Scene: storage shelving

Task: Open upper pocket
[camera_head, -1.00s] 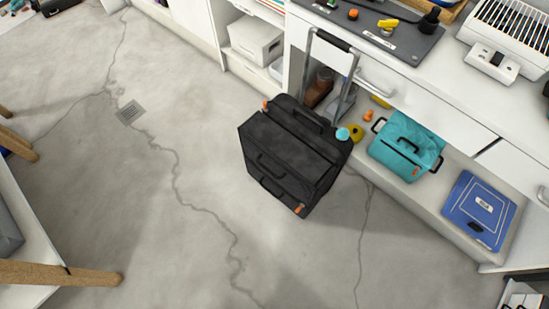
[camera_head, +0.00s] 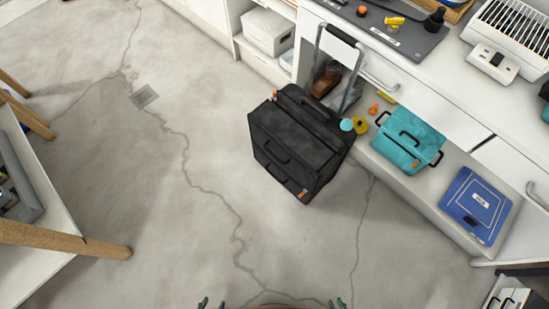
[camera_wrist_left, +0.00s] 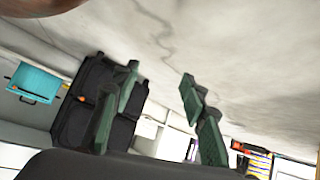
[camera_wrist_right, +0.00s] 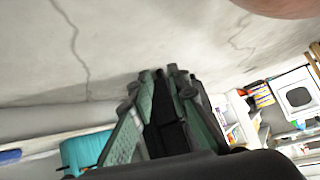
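A black wheeled bag (camera_head: 295,140) stands on the floor against the low shelf, with its grey pull-handle (camera_head: 340,62) raised. Its front has several pocket panels, dark grip straps and small orange tabs; the pockets look closed. The bag also shows in the left wrist view (camera_wrist_left: 75,122), and partly between my fingers in the right wrist view (camera_wrist_right: 166,125). My left gripper (camera_wrist_left: 160,72) is open and empty. My right gripper (camera_wrist_right: 159,72) is open with a narrower gap, and empty. Both grippers' tips show at the bottom of the head view, well apart from the bag.
A teal bag (camera_head: 408,140) and a blue case (camera_head: 477,206) lie on the low shelf at right. Small yellow and orange items lie beside the black bag. A white table with wooden legs (camera_head: 65,238) stands at left. The cracked concrete floor before the bag is clear.

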